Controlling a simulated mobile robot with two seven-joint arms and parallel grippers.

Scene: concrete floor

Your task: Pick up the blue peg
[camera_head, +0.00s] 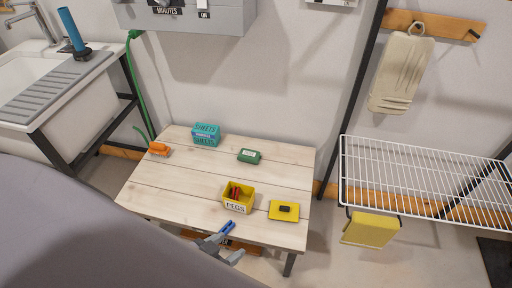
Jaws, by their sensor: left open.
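The blue peg (227,228) is a small blue shape at the front edge of the wooden table (170,196), just in front of the yellow pegs box (238,207). My left gripper (230,246) is open at the table's front edge, with its fingers close to the near end of the peg. I cannot tell whether a finger touches the peg. The pegs box is labelled PEGS and holds red pegs (235,192). My right gripper is not in view.
A yellow pad with a black piece (284,211) lies right of the box. A green box (249,156), a teal sheets box (206,134) and an orange item (159,149) stand farther back. The table's left middle is clear. A white wire rack (425,180) is at right.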

